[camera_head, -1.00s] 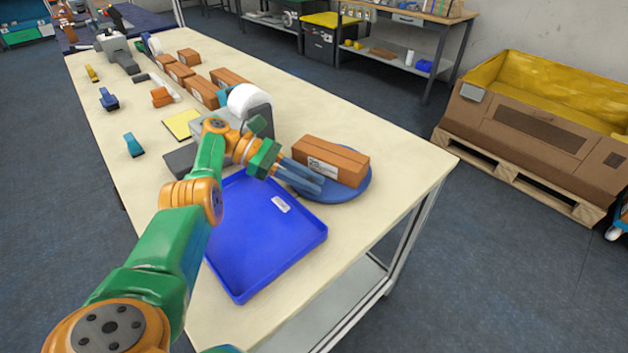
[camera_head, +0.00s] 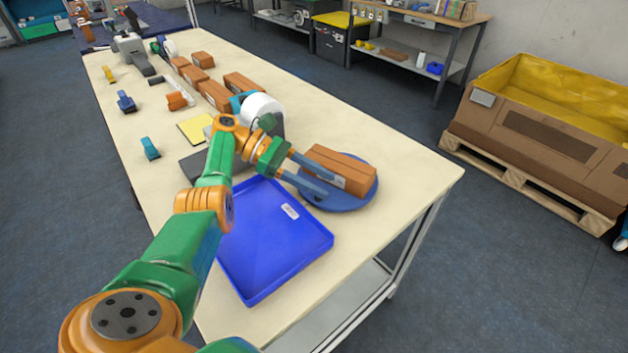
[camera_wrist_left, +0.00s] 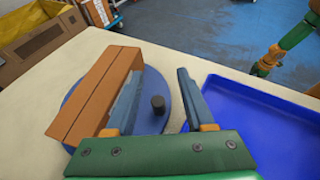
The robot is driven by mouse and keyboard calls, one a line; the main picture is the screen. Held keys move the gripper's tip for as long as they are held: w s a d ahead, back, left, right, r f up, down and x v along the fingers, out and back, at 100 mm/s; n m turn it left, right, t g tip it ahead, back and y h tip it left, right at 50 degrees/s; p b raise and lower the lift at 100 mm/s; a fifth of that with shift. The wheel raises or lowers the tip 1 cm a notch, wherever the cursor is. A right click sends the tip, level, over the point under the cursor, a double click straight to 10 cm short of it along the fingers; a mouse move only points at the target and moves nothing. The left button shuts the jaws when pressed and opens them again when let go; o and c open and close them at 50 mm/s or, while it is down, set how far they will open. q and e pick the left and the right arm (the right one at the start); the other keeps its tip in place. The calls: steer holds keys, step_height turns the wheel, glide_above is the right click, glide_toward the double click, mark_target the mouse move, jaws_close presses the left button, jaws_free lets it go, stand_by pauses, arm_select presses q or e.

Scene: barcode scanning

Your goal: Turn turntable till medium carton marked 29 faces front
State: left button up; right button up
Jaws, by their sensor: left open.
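The round blue turntable (camera_head: 352,202) sits near the table's right end, with a brown carton (camera_head: 345,165) lying on it. My left gripper (camera_head: 329,186) is open over the turntable. In the left wrist view, one finger lies close along the carton (camera_wrist_left: 95,92); I cannot tell if they touch. A dark upright knob (camera_wrist_left: 157,104) on the turntable stands between the spread fingers, apart from the carton. My right gripper is not visible.
A blue tray (camera_head: 262,250) lies beside the turntable, close to one finger. A device with a white roll (camera_head: 262,108) stands behind my left wrist. More brown cartons (camera_head: 213,95) stand farther back. The table's right corner (camera_head: 450,172) is clear.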

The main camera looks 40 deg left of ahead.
arm_select(q)
steer(key=s+d+r+p, duration=0.6)
steer(key=s+r, duration=0.3)
steer(key=s, duration=0.2)
steer(key=shift+s+d+r+p, duration=0.15)
steer(key=shift+s+d+p, duration=0.25)
steer(key=shift+p, duration=0.15)
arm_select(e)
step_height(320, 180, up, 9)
